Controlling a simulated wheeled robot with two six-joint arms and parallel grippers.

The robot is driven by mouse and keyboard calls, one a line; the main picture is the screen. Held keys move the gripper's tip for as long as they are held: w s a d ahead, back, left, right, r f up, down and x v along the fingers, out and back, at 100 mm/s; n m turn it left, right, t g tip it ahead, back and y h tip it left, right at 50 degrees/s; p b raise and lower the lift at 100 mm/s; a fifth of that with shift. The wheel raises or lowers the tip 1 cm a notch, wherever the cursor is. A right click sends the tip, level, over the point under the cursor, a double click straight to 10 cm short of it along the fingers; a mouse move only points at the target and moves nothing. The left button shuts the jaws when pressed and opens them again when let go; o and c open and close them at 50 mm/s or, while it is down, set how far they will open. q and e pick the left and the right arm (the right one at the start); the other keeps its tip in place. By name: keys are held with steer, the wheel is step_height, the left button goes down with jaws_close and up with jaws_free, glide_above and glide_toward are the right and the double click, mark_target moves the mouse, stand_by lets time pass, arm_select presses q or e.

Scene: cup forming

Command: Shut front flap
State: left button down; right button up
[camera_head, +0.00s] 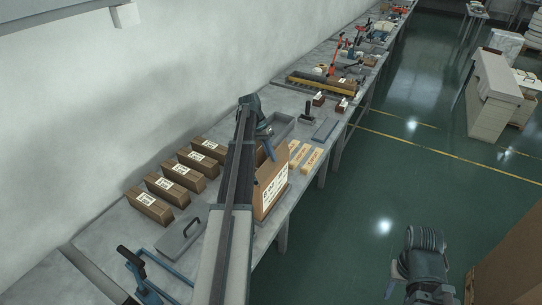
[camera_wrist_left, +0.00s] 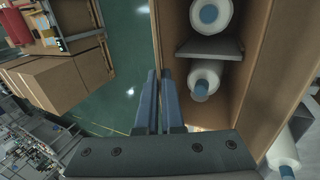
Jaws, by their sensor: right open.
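An open brown carton (camera_head: 265,199) with a white label stands at the table's front edge, partly hidden by my left arm. In the left wrist view the carton (camera_wrist_left: 257,45) is open, with white cylinders with blue ends (camera_wrist_left: 205,77) and a grey divider (camera_wrist_left: 208,48) inside. My left gripper (camera_head: 266,150) is at the carton's top. In the wrist view its blue fingers (camera_wrist_left: 161,75) are close together beside the carton wall, with nothing clear between them. I cannot tell the front flap apart from the walls. My right gripper (camera_head: 405,290) is open, over the floor, away from the carton.
Several closed brown cartons (camera_head: 166,190) stand in a row along the wall. A grey plate with a handle (camera_head: 182,236) and a blue-framed tool (camera_head: 150,272) lie nearer. Two yellowish blocks (camera_head: 305,157) lie beyond the open carton. The green floor (camera_head: 350,225) is clear.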

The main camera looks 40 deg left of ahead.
stand_by(0.4)
arm_select(q)
steer(key=a+h+b, duration=0.1)
steer(key=b, duration=0.1)
steer(key=f+h+b, duration=0.1)
steer(key=h+b, duration=0.1)
steer(key=shift+a+f+t+b, duration=0.3)
steer(key=shift+a+b, duration=0.05)
steer(key=shift+b, duration=0.05)
steer(key=shift+h+b, duration=0.5)
steer(key=shift+s+r, duration=0.1)
steer(key=shift+r, duration=0.1)
steer(key=shift+a, duration=0.1)
steer(key=c, duration=1)
jaws_free()
steer(key=shift+c, duration=0.2)
steer(key=shift+r, duration=0.1)
